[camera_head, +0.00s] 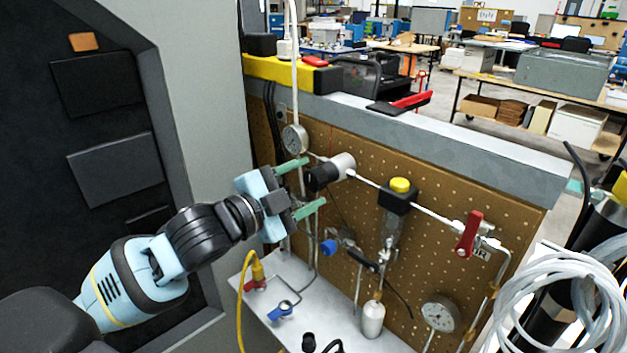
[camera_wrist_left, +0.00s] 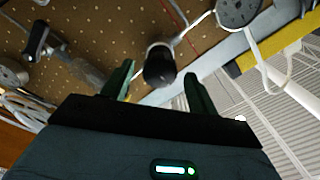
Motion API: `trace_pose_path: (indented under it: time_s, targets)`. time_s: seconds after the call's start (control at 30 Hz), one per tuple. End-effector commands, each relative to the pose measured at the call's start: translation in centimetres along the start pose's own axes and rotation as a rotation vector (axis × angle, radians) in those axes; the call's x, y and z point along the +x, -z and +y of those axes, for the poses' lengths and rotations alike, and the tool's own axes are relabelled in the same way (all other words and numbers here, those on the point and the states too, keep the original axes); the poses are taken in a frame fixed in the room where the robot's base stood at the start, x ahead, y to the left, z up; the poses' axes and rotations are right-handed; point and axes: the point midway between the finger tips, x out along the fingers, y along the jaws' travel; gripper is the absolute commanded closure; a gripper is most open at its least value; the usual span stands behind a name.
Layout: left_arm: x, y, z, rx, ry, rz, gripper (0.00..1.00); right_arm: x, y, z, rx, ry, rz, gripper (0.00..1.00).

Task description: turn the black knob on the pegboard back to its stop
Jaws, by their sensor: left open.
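The black knob (camera_head: 321,176) sits on the front of a silver cylindrical regulator body on the brown pegboard (camera_head: 365,165). My left gripper (camera_head: 307,186) is open in front of the pegboard, its two green fingers pointing toward the board near the knob. In the left wrist view the knob (camera_wrist_left: 159,66) shows between and just beyond the two green fingertips (camera_wrist_left: 160,80), with visible gaps on both sides. The fingers look apart from the knob; its exact depth is hard to tell. My right gripper is not in view.
A round gauge (camera_head: 294,139) is up and left of the knob. A black block with a yellow button (camera_head: 400,186), a red valve handle (camera_head: 468,235), a blue knob (camera_head: 329,247) and a lower gauge (camera_head: 440,314) are nearby. Coiled clear tubing (camera_head: 560,300) hangs at right.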

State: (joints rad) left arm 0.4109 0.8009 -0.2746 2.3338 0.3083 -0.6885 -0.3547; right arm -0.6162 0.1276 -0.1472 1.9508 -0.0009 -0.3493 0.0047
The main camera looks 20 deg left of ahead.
Motion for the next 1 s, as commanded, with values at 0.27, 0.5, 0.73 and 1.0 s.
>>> trace_pose_path:
  time_s: [0.27,0.5,0.73,1.0]
  targets:
    - [-3.7,-0.2,0.2,-0.002,-0.003,-0.003,0.41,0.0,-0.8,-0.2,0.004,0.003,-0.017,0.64]
    - [-5.0,-0.1,0.1,-0.002,-0.002,-0.002,0.41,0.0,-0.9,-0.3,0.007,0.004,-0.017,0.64]
    - [-5.2,0.0,0.1,-0.001,-0.001,0.000,0.41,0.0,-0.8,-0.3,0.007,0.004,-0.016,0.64]
    - [-5.1,0.0,0.1,-0.001,-0.001,0.000,0.41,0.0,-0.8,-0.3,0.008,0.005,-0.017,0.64]
